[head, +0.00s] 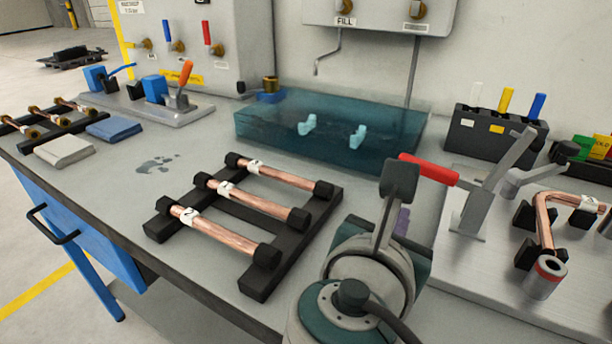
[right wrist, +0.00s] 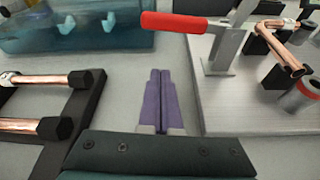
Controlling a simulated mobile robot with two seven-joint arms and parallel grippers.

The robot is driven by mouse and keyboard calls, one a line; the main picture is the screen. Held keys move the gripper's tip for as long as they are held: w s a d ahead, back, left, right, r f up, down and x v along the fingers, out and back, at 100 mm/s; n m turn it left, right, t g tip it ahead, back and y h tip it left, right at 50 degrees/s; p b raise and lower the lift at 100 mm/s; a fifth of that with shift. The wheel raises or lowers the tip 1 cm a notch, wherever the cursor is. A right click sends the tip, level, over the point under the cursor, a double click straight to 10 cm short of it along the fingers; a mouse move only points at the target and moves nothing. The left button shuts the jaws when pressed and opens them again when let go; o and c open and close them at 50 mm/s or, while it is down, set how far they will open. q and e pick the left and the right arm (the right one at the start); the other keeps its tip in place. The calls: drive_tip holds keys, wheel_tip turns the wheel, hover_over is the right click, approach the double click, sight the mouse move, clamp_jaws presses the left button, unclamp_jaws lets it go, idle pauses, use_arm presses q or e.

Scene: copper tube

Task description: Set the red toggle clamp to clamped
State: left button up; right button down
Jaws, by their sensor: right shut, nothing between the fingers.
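The red toggle clamp stands on a grey metal plate at the right, and its red handle (head: 429,169) sticks out to the left, nearly level. Its grey metal upright and arm (head: 478,205) rise behind the handle. In the right wrist view the red handle (right wrist: 174,22) lies ahead of the fingers and above them in the picture. My right gripper (right wrist: 160,88) has its purple fingers shut together with nothing between them, apart from the handle. In the head view the gripper (head: 402,222) is mostly hidden behind my wrist. My left gripper is not in view.
A bent copper tube (head: 545,222) sits in black holders on the plate (head: 470,257). A black rack (head: 288,251) with copper tubes is at the middle. A translucent blue water tank (head: 270,128) stands behind. A black box (head: 460,138) with coloured handles is at the back right.

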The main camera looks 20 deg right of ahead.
drive_tip(key=b+x, duration=0.1)
drive_tip(key=x, duration=0.2)
drive_tip(key=shift+w+d, duration=0.2)
wheel_tip(320, 180, up, 2)
drive_tip(key=shift+s+r+p, duration=0.15)
drive_tip(key=shift+r+p, duration=0.1)
drive_tip(key=shift+p, duration=0.8)
drive_tip(key=shift+s+r+p, duration=0.15)
drive_tip(key=shift+r+p, duration=0.3)
drive_tip(key=shift+r, duration=0.25)
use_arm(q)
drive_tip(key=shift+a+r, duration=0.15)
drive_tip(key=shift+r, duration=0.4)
